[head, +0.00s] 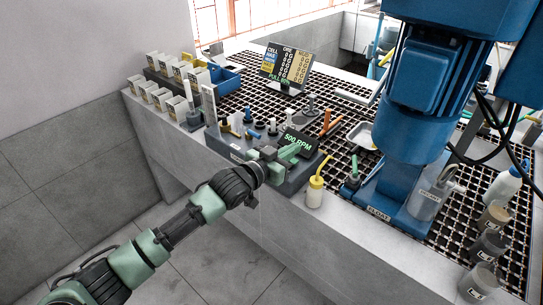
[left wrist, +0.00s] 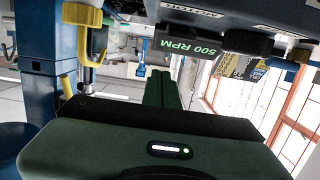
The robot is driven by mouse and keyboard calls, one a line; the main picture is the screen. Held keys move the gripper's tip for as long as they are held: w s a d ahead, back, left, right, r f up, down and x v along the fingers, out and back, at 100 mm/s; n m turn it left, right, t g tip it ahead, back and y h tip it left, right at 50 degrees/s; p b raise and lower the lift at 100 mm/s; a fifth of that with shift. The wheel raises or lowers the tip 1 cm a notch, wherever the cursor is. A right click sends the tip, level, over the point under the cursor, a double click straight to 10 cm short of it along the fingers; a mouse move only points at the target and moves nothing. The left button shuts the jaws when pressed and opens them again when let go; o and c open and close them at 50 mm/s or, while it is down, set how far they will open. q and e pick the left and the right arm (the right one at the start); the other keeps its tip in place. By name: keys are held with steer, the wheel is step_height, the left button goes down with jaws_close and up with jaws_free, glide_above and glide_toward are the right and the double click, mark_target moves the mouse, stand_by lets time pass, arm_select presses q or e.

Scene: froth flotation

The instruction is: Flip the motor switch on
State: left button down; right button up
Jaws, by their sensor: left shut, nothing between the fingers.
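A grey control box (head: 222,146) sits at the front edge of the bench. It carries a small display (head: 299,141) reading "500 RPM", which also shows upside down in the left wrist view (left wrist: 182,48). A motor label (left wrist: 203,14) is on the box at the top of that view. My left gripper (head: 291,153) is at the right part of the box front, close below the display. Its fingers (left wrist: 160,86) are shut with nothing between them. I cannot make out the motor switch; the gripper covers part of that area. My right gripper is not in view.
White boxes (head: 160,98) line the left end. Floor is free in front of the bench.

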arm_select(q)
steer(key=b+v, duration=0.1)
steer(key=v, duration=0.7)
steer(key=shift+s+a, duration=0.25)
steer(key=shift+s, duration=0.05)
steer(key=shift+f, duration=0.1)
